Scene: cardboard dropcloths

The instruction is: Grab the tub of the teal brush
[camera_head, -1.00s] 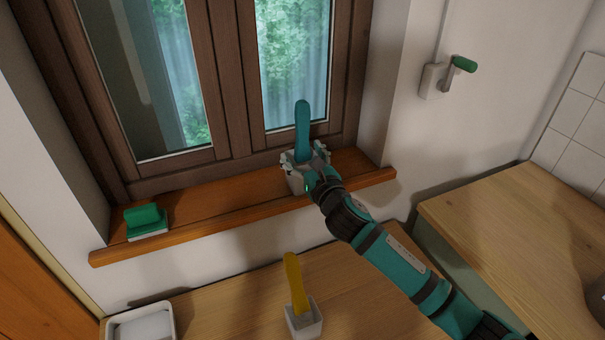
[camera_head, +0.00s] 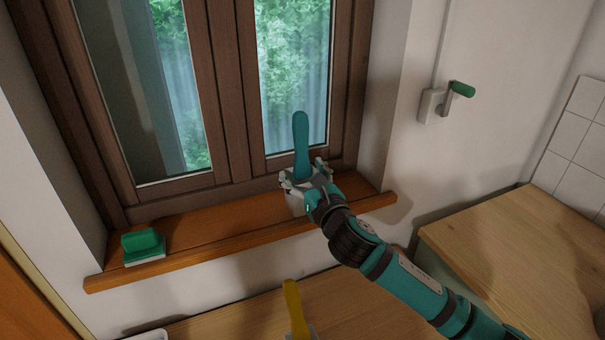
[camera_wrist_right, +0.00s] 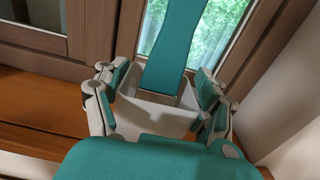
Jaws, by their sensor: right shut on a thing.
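The teal brush (camera_head: 301,145) stands upright in its pale tub (camera_head: 294,203) on the wooden window sill, near the sill's right part. My right gripper (camera_head: 307,180) is shut on the tub, with a finger on each side of it. In the right wrist view the tub (camera_wrist_right: 158,118) sits between the two fingers of the gripper (camera_wrist_right: 160,100), and the brush (camera_wrist_right: 172,50) rises out of it. The tub's lower part is hidden there by the gripper's body. My left gripper is not in view.
A green-topped scrubbing brush (camera_head: 143,246) lies on the left of the sill (camera_head: 215,225). A yellow brush (camera_head: 295,308) stands on the wooden counter (camera_head: 360,300) below. The window (camera_head: 290,80) is close behind the tub. A green-handled crank (camera_head: 461,90) sticks out from the right wall.

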